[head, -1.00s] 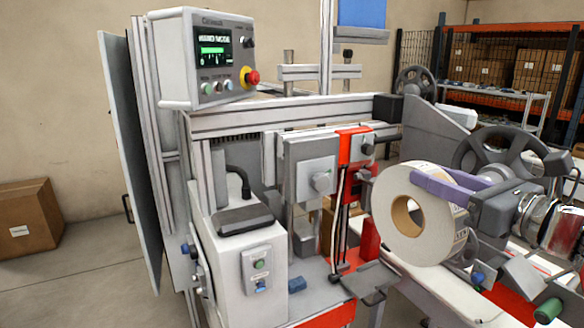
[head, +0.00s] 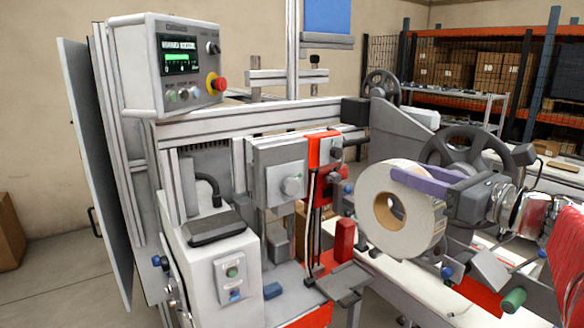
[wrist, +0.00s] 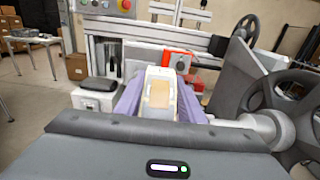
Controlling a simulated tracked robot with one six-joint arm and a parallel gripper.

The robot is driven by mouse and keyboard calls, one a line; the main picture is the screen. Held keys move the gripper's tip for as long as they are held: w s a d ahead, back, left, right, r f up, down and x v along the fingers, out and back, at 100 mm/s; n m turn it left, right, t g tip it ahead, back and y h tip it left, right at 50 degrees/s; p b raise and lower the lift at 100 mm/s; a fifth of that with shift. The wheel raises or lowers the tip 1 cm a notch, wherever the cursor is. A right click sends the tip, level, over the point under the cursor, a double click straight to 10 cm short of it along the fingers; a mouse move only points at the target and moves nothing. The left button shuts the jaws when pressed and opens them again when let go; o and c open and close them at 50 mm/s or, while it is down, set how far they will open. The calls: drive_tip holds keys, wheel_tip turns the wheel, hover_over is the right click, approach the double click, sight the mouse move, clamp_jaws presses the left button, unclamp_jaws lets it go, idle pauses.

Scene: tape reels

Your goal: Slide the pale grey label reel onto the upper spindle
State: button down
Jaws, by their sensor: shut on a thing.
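The pale grey label reel (head: 372,215) is upright in the head view, its round face and tan core hole turned toward the camera. My gripper (head: 418,183) reaches in from the right, its purple fingers shut on the reel's upper part. In the wrist view the reel (wrist: 160,76) sits edge-on between the two purple fingers (wrist: 160,92), with a tan label on its rim. The reel is held in front of the machine, with nothing seen through its core. I cannot clearly single out the upper spindle in either view.
The labelling machine has a control panel (head: 180,62), a grey head block (head: 277,172) and a red upright (head: 319,165) left of the reel. A dark handwheel (head: 450,150) stands behind my gripper. Open floor (head: 70,275) lies at the left.

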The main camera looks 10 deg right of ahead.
drive_tip(key=shift+d+r, duration=0.1)
drive_tip(key=shift+r, duration=0.05)
idle(0.5)
drive_tip(key=w+d, duration=0.4)
drive_tip(key=d, duration=0.7)
drive_tip(key=shift+d, duration=0.15)
idle(1.8)
drive_tip(key=shift+d, duration=0.15)
drive_tip(key=shift+w+d, duration=0.3)
drive_tip(key=shift+d, duration=0.45)
drive_tip(key=shift+w+d, duration=0.25)
drive_tip(key=shift+d, duration=0.45)
drive_tip(key=shift+w+d, duration=0.3)
drive_tip(key=shift+d, duration=0.45)
drive_tip(key=shift+w+d, duration=0.35)
drive_tip(key=shift+d, duration=0.55)
drive_tip(key=shift+w+d, duration=0.3)
drive_tip(key=shift+d, duration=0.6)
drive_tip(key=shift+w+d, duration=0.15)
drive_tip(key=shift+d, duration=0.3)
drive_tip(key=c, duration=1.1)
unclamp_jaws()
